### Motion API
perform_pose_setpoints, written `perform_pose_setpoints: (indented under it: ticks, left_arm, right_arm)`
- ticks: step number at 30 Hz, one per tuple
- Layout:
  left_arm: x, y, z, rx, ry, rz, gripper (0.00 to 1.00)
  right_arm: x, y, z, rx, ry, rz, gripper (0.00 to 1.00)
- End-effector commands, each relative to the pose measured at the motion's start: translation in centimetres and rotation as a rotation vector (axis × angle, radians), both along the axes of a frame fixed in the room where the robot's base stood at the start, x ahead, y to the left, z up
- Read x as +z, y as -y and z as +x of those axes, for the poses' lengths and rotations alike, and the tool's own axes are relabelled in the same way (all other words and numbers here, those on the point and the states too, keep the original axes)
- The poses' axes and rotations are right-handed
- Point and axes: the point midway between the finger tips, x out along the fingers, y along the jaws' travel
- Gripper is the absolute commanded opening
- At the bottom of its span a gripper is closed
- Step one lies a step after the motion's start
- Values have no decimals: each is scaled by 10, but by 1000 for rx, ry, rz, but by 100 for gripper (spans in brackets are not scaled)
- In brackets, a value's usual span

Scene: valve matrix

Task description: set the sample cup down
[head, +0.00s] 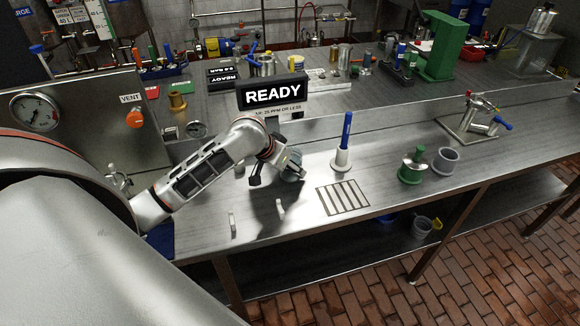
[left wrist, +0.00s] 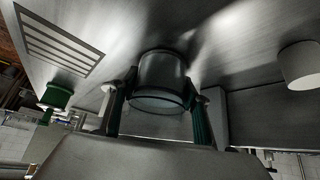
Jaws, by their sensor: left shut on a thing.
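The sample cup, a grey metal cylinder (left wrist: 162,72), sits between the two dark green fingers of my left gripper (left wrist: 160,110), which is shut on it. In the head view the gripper (head: 284,174) and the cup (head: 293,173) are over the bench, left of the striped pad (head: 343,197). A dark shadow lies on the bench below and in front of the gripper. I cannot tell how large the gap under the cup is. The striped pad shows bare, also in the left wrist view (left wrist: 60,46). My right gripper is not in view.
A white holder with a blue upright handle (head: 347,132) stands behind the pad. A green vessel (head: 411,167) and a grey cup (head: 445,160) stand to its right. The READY sign (head: 273,94) is behind my gripper. Small upright pegs (head: 232,222) stand near the front edge.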

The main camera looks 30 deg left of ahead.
Motion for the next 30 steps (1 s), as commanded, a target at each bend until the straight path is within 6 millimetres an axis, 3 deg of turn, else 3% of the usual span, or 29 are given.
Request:
perform_pose_setpoints:
  ticks: [3,4,5,6,19,30]
  left_arm:
    - [-2,0,0,0,1,0,16]
    - [-2,0,0,0,0,0,55]
    - [-2,0,0,0,0,0,63]
    - [-2,0,0,0,0,0,64]
    - [5,-1,-3,-1,0,2,64]
    - [63,-7,-43,-3,2,7,64]
  right_arm:
    - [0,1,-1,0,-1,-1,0]
    - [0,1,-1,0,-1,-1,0]
    - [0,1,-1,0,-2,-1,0]
    - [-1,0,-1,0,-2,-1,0]
    - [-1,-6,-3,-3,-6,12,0]
    - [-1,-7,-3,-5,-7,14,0]
